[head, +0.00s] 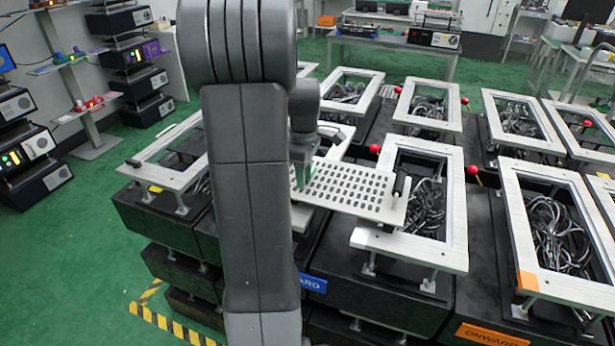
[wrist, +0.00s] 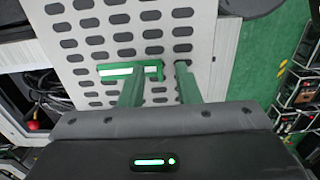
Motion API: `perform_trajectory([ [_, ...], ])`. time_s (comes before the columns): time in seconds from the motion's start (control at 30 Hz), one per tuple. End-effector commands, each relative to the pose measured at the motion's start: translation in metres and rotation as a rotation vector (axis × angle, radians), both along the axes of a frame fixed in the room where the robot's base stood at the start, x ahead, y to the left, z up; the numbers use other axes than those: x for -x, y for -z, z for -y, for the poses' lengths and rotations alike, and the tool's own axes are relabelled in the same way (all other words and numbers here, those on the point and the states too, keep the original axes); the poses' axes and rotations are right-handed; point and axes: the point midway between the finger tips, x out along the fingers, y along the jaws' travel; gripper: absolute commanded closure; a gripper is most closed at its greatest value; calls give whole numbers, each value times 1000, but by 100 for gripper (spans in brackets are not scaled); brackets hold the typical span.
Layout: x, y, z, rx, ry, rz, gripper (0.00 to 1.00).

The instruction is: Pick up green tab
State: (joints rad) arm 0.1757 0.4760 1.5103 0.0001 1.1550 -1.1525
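The green tab (wrist: 113,71) with a white stripe is at the perforated light-grey plate in the wrist view. Its right end has a short upright green edge. My gripper (wrist: 159,68) has its two green fingers apart. The left fingertip overlaps the tab in the picture, and the tab's right end shows between the fingers. The right finger is clear of it, beside a slot. I cannot tell whether either finger touches the tab. In the head view my gripper (head: 301,178) is over the left part of the plate, partly behind my arm, and I cannot make out the tab.
The perforated plate (head: 352,188) lies among several black boxes topped by pale metal frames (head: 455,215) with cables inside. Red ball knobs (head: 375,149) stand between them. A small black handle (head: 401,186) rises at the plate's right end. Green floor (head: 50,250) is clear at left.

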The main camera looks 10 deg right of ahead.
Motion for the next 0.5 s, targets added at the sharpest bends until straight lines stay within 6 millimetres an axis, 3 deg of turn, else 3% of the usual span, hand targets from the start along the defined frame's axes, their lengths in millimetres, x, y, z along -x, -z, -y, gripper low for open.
perform_trajectory([
  [0.2,0,1,0,0,0,0,70],
  [0.37,0,1,0,0,0,0,100],
  [0.5,0,1,0,0,0,0,100],
])
